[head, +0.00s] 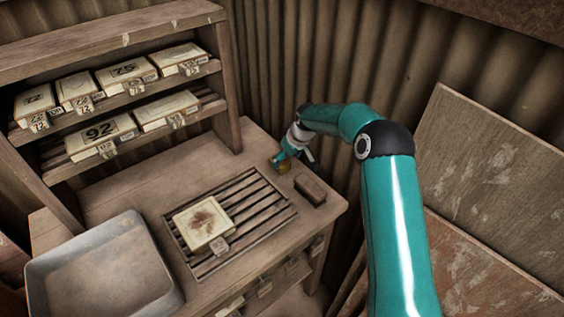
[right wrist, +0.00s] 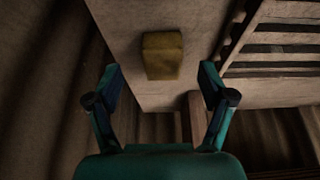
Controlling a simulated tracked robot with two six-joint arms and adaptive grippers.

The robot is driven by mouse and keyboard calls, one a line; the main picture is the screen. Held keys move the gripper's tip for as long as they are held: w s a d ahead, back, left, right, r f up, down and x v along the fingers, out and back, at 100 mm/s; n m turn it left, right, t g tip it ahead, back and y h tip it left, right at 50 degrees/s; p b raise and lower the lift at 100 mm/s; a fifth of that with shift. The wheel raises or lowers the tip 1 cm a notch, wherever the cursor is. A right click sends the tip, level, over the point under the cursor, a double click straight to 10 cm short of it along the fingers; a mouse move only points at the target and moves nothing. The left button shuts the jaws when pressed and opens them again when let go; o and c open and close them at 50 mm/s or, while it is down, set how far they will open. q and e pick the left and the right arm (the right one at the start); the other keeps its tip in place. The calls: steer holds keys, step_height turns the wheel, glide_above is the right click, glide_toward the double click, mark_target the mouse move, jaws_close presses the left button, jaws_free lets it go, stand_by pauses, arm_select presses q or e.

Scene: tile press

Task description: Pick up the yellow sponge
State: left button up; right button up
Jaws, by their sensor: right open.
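The yellow sponge (right wrist: 162,55) lies on the wooden bench top, a small block with a dull yellow top. In the right wrist view it sits just beyond and between the two fingertips, with a gap on either side. My right gripper (right wrist: 159,72) is open and empty. In the head view my right gripper (head: 281,161) is low over the back right of the bench and hides most of the sponge; a small yellowish bit (head: 284,170) shows beneath it. My left gripper is in neither view.
A dark brown block (head: 310,188) lies close to the right of the gripper. A slatted grate (head: 258,217) with a stained tile (head: 203,222) is in front. A metal tray (head: 100,270) is at the left. A shelf of numbered tiles stands behind left; a corrugated wall is behind the gripper.

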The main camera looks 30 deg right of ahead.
mark_target(282, 162)
steer(key=shift+w+f, duration=0.25)
steer(key=shift+f, duration=0.05)
steer(key=p+x, duration=0.1)
steer(key=x, duration=0.2)
steer(key=shift+w+a+p, duration=0.2)
steer(key=shift+w+p, duration=0.05)
steer(key=shift+p, duration=0.15)
steer(key=shift+w+f, duration=0.2)
steer(key=shift+f, duration=0.25)
steer(key=c, duration=1)
steer(key=shift+r, duration=0.2)
steer(key=shift+c, duration=0.2)
steer(key=shift+r, duration=0.65)
step_height(282, 162, up, 18)
steer(key=b, duration=0.1)
steer(key=shift+r, duration=0.2)
